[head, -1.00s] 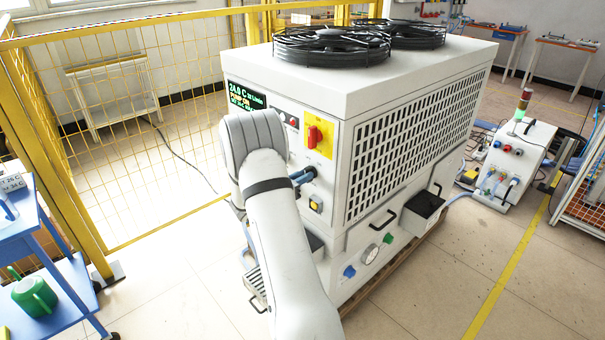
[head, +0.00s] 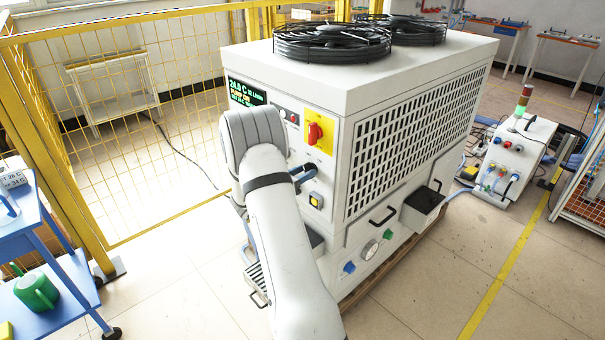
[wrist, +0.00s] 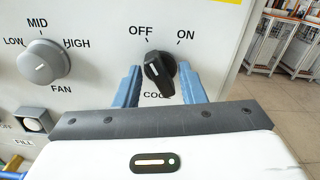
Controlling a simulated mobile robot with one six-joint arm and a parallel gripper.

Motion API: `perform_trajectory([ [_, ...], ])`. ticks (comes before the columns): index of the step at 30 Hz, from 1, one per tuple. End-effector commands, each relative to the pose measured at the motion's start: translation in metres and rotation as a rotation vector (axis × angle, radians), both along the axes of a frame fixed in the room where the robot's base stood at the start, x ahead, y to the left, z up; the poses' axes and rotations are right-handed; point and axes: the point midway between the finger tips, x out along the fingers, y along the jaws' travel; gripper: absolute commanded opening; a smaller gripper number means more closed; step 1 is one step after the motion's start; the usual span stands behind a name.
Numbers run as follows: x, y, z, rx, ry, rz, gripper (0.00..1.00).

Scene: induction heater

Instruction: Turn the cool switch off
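The cool switch (wrist: 158,72) is a black rotary knob on the white panel in the wrist view. OFF is printed at its upper left and ON at its upper right; the COOL label below is partly hidden. The knob's handle is slanted, its upper end leaning toward OFF. My gripper (wrist: 161,80) has its blue fingers one on each side of the knob, and they look apart from the handle.
In the head view the white chiller (head: 400,150) has a red switch on a yellow plate (head: 318,134). A yellow mesh fence (head: 150,110) stands left.

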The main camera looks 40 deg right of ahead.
Motion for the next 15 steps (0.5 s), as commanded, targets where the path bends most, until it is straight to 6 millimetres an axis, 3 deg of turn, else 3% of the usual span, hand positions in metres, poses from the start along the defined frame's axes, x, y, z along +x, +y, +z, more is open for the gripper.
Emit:
perform_trajectory([
  [8, 0.000, 0.004, 0.000, 0.000, 0.000, 0.001, 0.36],
  [15, -0.002, 0.042, -0.001, 0.001, 0.001, 0.004, 0.36],
])
